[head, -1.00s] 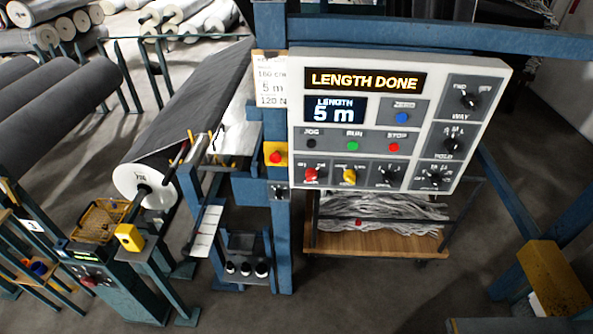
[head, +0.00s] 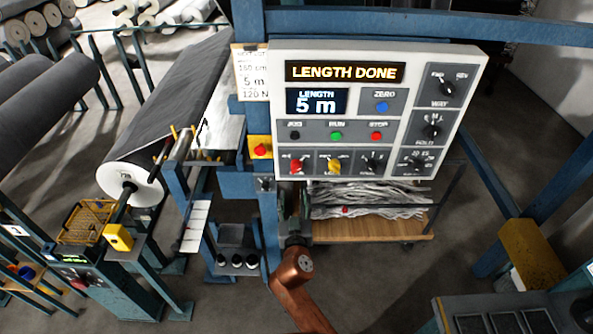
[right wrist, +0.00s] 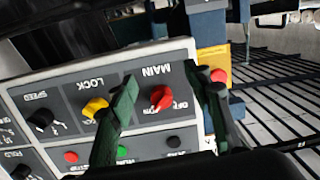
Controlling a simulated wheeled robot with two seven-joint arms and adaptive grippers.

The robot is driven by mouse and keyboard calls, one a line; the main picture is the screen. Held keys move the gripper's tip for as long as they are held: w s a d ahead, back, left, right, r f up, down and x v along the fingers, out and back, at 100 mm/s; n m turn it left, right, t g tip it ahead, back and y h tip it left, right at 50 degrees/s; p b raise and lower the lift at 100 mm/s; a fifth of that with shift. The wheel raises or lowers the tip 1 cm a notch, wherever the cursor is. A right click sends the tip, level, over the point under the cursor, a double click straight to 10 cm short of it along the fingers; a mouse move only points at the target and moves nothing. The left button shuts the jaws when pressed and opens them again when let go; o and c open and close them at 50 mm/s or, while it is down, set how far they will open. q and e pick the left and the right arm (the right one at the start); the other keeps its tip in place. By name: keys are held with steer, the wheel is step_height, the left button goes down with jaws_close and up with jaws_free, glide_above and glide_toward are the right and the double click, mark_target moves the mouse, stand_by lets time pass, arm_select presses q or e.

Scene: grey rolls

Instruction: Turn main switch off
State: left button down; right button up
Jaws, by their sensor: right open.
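The main switch is a red rotary knob (head: 296,166) at the lower left of the grey control panel (head: 478,75). In the right wrist view the panel appears turned over, and the red knob (right wrist: 162,97) sits under the label MAIN. My right gripper (head: 291,200) is just below the panel's lower left edge in the head view. Its two dark green fingers (right wrist: 163,80) are open, with the red knob showing between them. No grip on the knob is visible; I cannot tell the exact distance to it. My left gripper is not in view.
A yellow lock knob (head: 334,167) is beside the main switch. A red button (head: 260,150) on a yellow box is left of the panel. The display (head: 345,72) reads LENGTH DONE. A blue post (head: 269,220) and a wooden-shelved cart (head: 375,232) are below.

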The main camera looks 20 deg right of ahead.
mark_target(296, 171)
step_height(296, 171, up, 5)
steer(key=s+m+t, duration=0.1)
steer(key=shift+h, duration=0.4)
steer(key=x, duration=0.2)
steer(key=p+x, duration=0.1)
steer(key=x, duration=0.3)
steer(key=shift+w+d+r, duration=0.25)
steer(key=shift+d+r, duration=0.05)
steer(key=shift+w+d+f, duration=0.1)
steer(key=shift+w+d, duration=0.05)
steer(key=shift+w, duration=0.35)
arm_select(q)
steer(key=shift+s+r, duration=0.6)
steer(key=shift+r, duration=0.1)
arm_select(e)
steer(key=c, duration=1.2)
steer(key=shift+o, duration=0.2)
